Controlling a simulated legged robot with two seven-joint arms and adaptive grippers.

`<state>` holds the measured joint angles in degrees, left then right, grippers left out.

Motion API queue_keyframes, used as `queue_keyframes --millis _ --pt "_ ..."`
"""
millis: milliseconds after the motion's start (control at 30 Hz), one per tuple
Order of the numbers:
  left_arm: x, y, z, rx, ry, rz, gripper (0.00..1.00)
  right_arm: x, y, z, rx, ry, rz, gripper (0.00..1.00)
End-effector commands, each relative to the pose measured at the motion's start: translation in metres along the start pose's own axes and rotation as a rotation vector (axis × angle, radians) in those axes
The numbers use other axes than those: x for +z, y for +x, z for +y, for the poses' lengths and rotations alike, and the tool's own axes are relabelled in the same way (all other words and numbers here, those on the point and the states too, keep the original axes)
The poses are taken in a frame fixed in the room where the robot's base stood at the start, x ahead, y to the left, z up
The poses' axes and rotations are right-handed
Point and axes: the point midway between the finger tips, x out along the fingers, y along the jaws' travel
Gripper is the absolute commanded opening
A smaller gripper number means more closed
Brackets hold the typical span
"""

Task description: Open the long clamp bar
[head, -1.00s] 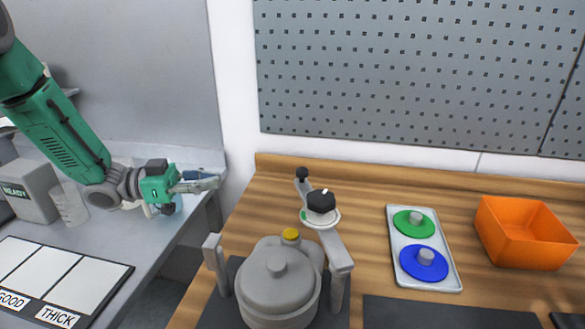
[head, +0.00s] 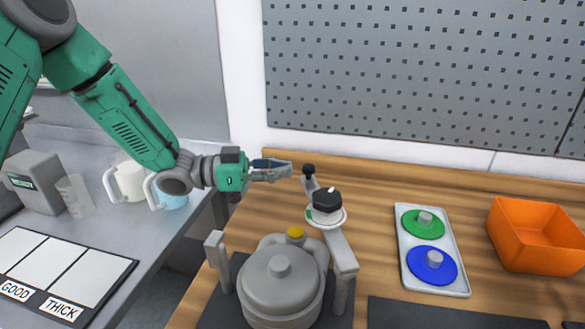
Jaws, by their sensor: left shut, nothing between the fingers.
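The long clamp bar (head: 341,248) is a grey arm lying along the right side of the drum agitator. It carries a white disc with a black knob (head: 327,202) and ends at the back in a thin lever with a black ball tip (head: 308,169). The grey lidded drum (head: 280,282) stands beside it, with a yellow cap (head: 295,232) behind its lid. My left gripper (head: 288,170) is shut and empty, its fingertips just left of the black ball tip. Whether they touch it I cannot tell. My right gripper is out of view.
A grey tray (head: 457,285) with a green disc (head: 423,223) and a blue disc (head: 417,260) lies to the right. An orange bin (head: 537,236) is further right. A pegboard wall (head: 420,75) is behind.

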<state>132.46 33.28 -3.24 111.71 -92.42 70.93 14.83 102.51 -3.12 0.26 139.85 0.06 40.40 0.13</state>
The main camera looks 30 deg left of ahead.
Motion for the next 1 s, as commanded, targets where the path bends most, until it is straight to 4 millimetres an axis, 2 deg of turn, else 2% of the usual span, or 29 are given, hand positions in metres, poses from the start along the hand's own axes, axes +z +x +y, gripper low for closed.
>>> queue_keyframes --millis 200,733,867,1000 --pt "0.000 0.017 0.000 -0.001 0.000 0.000 0.00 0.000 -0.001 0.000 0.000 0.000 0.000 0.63" --pt "0.001 0.024 -0.002 0.022 0.004 -0.003 0.00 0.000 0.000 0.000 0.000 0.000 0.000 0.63" --pt "0.001 0.035 -0.005 0.072 0.005 -0.003 0.00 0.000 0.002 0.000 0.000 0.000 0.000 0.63" --pt "0.003 0.054 -0.008 0.160 0.006 -0.005 0.00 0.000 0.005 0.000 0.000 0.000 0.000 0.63"
